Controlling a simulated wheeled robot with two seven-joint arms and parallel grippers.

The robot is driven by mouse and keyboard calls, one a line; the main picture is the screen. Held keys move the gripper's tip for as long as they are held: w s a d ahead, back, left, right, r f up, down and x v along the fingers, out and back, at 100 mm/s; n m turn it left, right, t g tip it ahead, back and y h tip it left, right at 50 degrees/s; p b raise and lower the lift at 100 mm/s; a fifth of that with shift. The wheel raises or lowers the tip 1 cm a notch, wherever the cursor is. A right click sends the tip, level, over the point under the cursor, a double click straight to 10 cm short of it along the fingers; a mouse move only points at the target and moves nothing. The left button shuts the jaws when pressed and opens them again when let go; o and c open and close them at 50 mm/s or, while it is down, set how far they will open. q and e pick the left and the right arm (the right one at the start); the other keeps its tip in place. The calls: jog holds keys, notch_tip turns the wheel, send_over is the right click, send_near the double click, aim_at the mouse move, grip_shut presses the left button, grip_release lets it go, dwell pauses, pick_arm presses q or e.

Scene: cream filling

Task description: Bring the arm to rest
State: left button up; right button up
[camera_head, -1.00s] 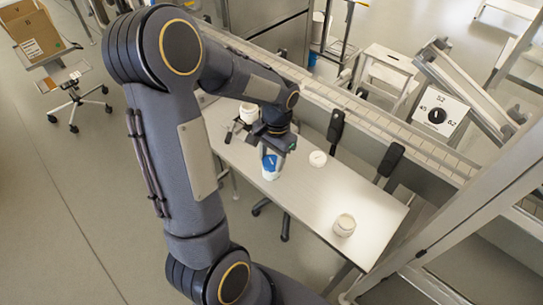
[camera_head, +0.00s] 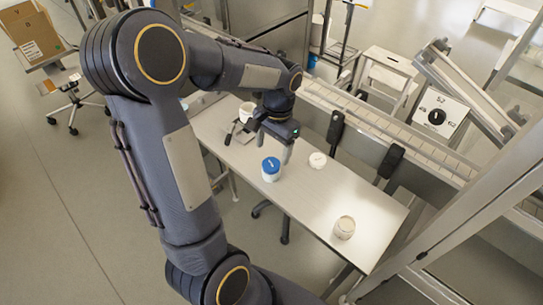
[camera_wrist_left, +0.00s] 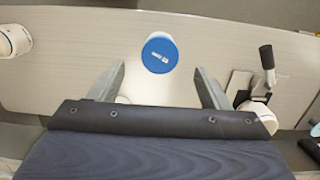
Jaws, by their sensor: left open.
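My left gripper (camera_head: 273,147) is open and empty above the table (camera_head: 340,195). In the left wrist view its two fingers (camera_wrist_left: 158,88) are spread apart. A white jar with a blue lid (camera_head: 271,169) stands upright on the table, apart from the fingers, just in front of the gripper in the head view. In the left wrist view the blue lid (camera_wrist_left: 160,52) shows beyond and between the fingertips. My right gripper is not in view.
A white lid (camera_head: 317,160) lies on the table. A pale jar (camera_head: 344,227) stands near the table's right end. A device with a black handle (camera_head: 237,127) and a white jar (camera_head: 247,111) stand at the left. A conveyor (camera_head: 385,124) runs behind.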

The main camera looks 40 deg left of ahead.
pick_arm(q)
jog(key=shift+w+r, duration=0.2)
jog(key=shift+r, duration=1.3)
jog(key=shift+s+d+r, duration=0.1)
jog(key=shift+s+r, duration=0.05)
jog(key=s+d+r+n+t+h, duration=0.1)
jog(key=s+d+r+t+h, duration=0.1)
jog(key=s+d, duration=0.3)
jog(key=s+d+r+n+t+h, duration=0.1)
jog(key=s+d+t, duration=0.4)
jog(key=s, duration=0.5)
jog(key=shift+d+r+n+h, duration=0.35)
jog(key=shift+r+n+h, duration=0.05)
jog(key=shift+r, duration=0.15)
